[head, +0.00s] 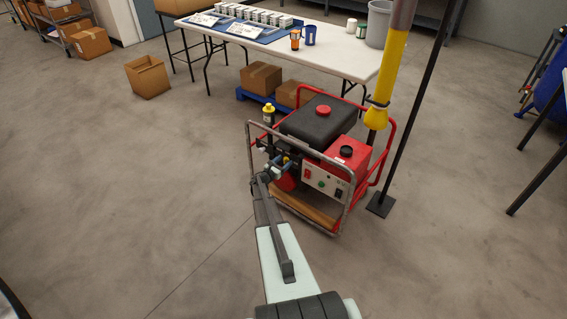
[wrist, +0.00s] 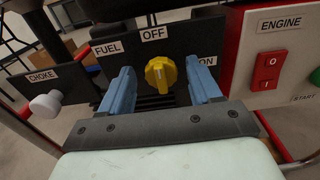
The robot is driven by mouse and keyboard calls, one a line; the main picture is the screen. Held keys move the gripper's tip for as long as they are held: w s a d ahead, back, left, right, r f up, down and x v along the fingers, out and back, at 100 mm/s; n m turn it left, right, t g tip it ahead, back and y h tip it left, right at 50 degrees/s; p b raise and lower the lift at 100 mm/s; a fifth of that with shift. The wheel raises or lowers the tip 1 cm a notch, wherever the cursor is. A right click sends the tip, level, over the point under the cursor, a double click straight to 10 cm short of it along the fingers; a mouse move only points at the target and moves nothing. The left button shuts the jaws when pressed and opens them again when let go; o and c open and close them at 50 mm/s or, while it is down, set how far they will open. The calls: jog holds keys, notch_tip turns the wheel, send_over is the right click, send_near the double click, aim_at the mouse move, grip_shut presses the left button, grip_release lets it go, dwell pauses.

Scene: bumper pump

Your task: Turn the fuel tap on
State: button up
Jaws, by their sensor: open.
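The fuel tap is a yellow knob (wrist: 160,73) on a dark plate labelled FUEL, OFF and ON, in the wrist view. Its pale pointer line stands upright, towards the OFF label (wrist: 154,34). The ON label (wrist: 207,61) is to its right, partly behind a finger. My gripper (wrist: 158,85) is open, with one blue finger on each side of the knob and a gap on both sides. In the head view my gripper (head: 267,174) is at the left front of the red-framed generator (head: 337,160), where the arm largely hides the tap.
A white choke knob (wrist: 46,103) is left of the tap. The red engine switch (wrist: 268,71) and green start button (wrist: 315,76) are on the panel at right. The frame's bars surround the machine. A yellow post (head: 390,70) stands behind it; the floor in front is open.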

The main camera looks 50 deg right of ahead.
jog(key=shift+d, duration=0.2)
jog(key=c, duration=1)
